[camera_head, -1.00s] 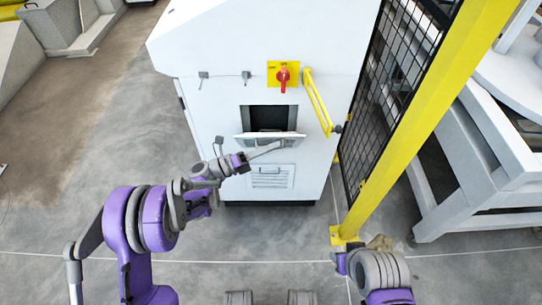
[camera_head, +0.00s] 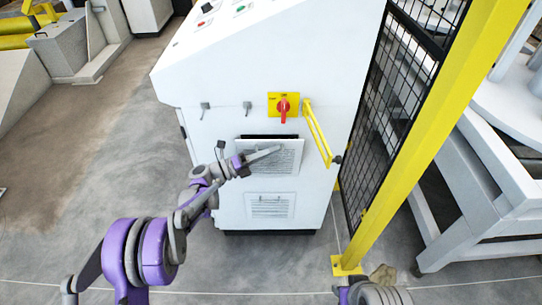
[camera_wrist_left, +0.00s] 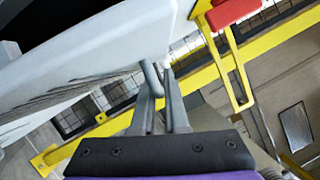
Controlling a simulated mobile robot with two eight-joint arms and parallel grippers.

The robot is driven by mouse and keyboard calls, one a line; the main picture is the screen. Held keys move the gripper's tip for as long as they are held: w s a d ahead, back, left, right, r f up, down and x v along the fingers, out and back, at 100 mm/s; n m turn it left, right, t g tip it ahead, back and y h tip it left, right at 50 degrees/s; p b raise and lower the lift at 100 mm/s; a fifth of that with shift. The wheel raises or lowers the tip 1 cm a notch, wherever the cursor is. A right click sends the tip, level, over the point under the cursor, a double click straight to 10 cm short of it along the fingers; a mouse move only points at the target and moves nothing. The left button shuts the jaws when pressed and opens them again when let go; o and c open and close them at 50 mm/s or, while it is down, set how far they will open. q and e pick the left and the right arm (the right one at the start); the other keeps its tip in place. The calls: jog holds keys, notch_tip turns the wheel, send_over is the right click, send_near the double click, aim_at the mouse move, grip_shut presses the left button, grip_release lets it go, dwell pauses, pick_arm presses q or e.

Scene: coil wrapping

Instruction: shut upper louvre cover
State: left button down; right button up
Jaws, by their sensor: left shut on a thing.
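The upper louvre cover (camera_head: 284,160) is a white slatted panel on the front of the white cabinet. It is tilted, its top edge standing out from the face, with a narrow dark strip of the opening (camera_head: 270,137) above it. My left gripper (camera_head: 276,150) reaches from the left to the cover's upper part. In the left wrist view, the cover (camera_wrist_left: 95,55) fills the upper left and my gripper's fingers (camera_wrist_left: 160,85) are closed on a small grey piece at its edge. The fingertips are partly hidden. My right gripper cannot be made out; only part of my right arm shows at the bottom.
A lower louvre (camera_head: 270,206) sits flat below. A red switch on a yellow plate (camera_head: 283,106) and a yellow handle (camera_head: 317,133) are above and right. A yellow post (camera_head: 429,130) with black mesh fence stands at the right.

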pick_arm(q)
jog(key=shift+w+r, duration=0.1)
jog(key=shift+w, duration=0.05)
dwell(0.3)
jog(key=c, duration=0.9)
grip_release()
jog(key=shift+c, duration=0.2)
jog(key=v, duration=1)
jog(key=shift+a+f+p, duration=0.2)
jog(key=shift+a+p, duration=0.15)
jog(key=shift+p, duration=0.05)
jog(key=shift+a, duration=0.15)
jog(key=r+b+v, duration=0.1)
jog(key=v, duration=1.1)
jog(key=shift+s+b, duration=0.35)
